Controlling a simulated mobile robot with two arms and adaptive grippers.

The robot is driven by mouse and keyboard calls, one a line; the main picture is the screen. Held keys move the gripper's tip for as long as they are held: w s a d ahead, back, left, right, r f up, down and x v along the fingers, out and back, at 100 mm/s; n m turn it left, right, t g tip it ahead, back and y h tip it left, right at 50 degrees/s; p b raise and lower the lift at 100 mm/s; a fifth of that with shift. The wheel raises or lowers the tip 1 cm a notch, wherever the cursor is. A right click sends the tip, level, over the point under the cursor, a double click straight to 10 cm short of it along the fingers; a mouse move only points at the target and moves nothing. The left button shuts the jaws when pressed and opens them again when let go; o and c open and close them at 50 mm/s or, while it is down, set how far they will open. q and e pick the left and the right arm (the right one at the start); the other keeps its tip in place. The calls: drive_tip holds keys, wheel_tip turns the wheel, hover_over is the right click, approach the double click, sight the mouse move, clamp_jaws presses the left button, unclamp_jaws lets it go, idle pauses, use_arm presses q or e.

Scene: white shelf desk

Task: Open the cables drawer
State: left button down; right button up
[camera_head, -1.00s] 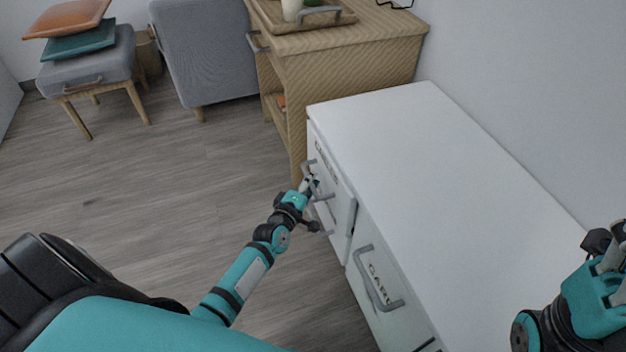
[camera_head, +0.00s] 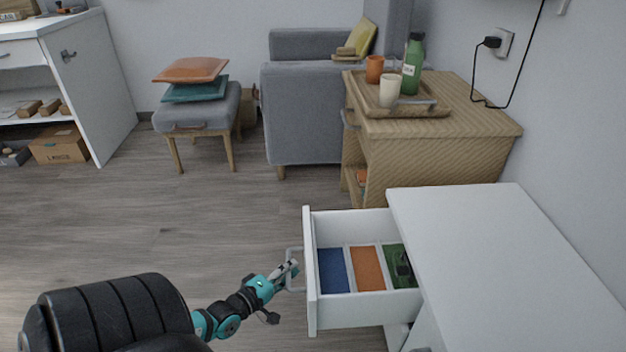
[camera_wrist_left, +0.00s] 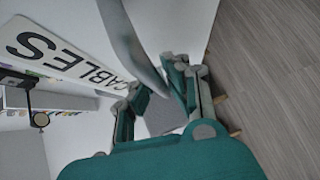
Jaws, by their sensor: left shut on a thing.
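The cables drawer (camera_head: 311,316) stands pulled out from the white desk (camera_head: 490,250) in the head view. Inside it lie a blue, an orange and a green item side by side. My left gripper (camera_head: 290,269) is shut on the drawer's grey handle (camera_head: 289,256), in front of the drawer face. In the left wrist view, the fingers of my left gripper (camera_wrist_left: 160,100) close around the grey handle (camera_wrist_left: 135,45), beside the CABLES label (camera_wrist_left: 70,60). My right gripper is out of view.
A wooden cabinet (camera_head: 440,125) with a tray (camera_head: 425,112), a green bottle (camera_head: 412,65) and cups stands behind the desk. A grey armchair (camera_head: 305,110) and a stool (camera_head: 200,112) stand further back. The floor left of the drawer is clear.

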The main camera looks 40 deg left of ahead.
use_arm(q)
drive_tip(key=shift+s+a+r, duration=0.1)
drive_tip(key=shift+s+a, duration=1.05)
drive_tip(key=shift+s, duration=0.1)
drive_tip(key=c, duration=1.3)
unclamp_jaws()
drive_tip(key=shift+c, duration=0.2)
drive_tip(key=s+r, duration=0.1)
drive_tip(key=s, duration=1.1)
drive_tip(key=shift+d+r, duration=0.35)
drive_tip(key=shift+d, duration=0.05)
